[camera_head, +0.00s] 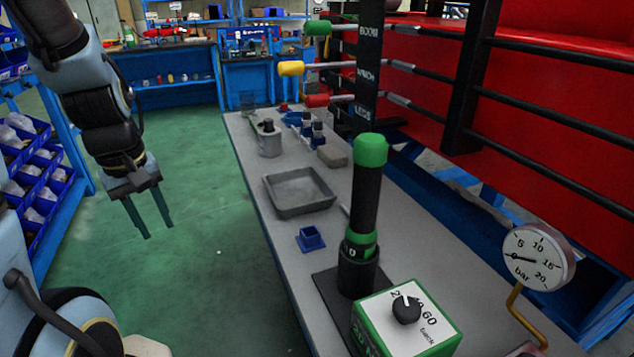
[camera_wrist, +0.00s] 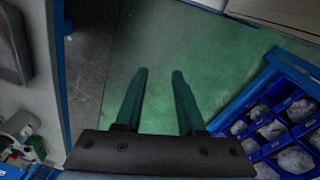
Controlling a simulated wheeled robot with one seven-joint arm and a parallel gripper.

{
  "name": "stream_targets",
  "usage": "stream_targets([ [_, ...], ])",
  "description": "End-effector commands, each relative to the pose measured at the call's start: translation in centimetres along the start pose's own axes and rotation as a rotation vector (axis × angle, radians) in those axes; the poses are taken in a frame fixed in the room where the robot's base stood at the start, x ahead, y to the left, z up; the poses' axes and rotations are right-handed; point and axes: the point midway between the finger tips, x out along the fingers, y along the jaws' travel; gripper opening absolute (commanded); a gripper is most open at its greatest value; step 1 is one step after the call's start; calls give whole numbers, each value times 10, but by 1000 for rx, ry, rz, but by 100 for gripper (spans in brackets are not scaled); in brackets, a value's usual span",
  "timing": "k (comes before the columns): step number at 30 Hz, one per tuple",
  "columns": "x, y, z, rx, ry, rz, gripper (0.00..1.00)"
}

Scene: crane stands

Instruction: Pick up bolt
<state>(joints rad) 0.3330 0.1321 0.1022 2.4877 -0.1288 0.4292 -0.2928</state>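I cannot make out a bolt for certain in either view. A tiny pale speck (camera_head: 219,252) lies on the green floor left of the bench, too small to identify. My gripper (camera_head: 158,230) hangs over the floor at the left, well apart from the bench, pointing down. Its two fingers are apart with nothing between them. The wrist view also shows my gripper (camera_wrist: 160,73) open and empty above the green floor.
The grey bench (camera_head: 262,205) bears a grey tray (camera_head: 297,208), a small blue square holder (camera_head: 310,239), a grey cup (camera_head: 269,143), a black-green cylinder (camera_head: 364,200) and a dial box (camera_head: 420,335). A gauge (camera_head: 538,258) stands right. Blue bins (camera_head: 40,175) line the left.

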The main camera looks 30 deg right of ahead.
Motion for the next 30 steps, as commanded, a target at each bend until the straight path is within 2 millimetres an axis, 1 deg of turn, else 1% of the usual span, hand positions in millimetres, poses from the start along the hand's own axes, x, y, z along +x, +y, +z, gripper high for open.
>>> stream_targets([
  [1,-4,7,0,-21,-7,1,39],
  [8,-9,37,1,-169,-34,1,39],
  [11,-11,53,2,-247,-45,-2,39],
  [14,-15,74,5,-345,-57,-11,39],
  [17,-20,101,10,-469,-65,-26,39],
  [21,-27,146,22,-682,-57,-53,39],
  [23,-29,165,29,-772,-46,-60,39],
  [27,-36,209,48,-973,-7,-64,39],
  [30,-41,237,62,-1096,23,-51,39],
])
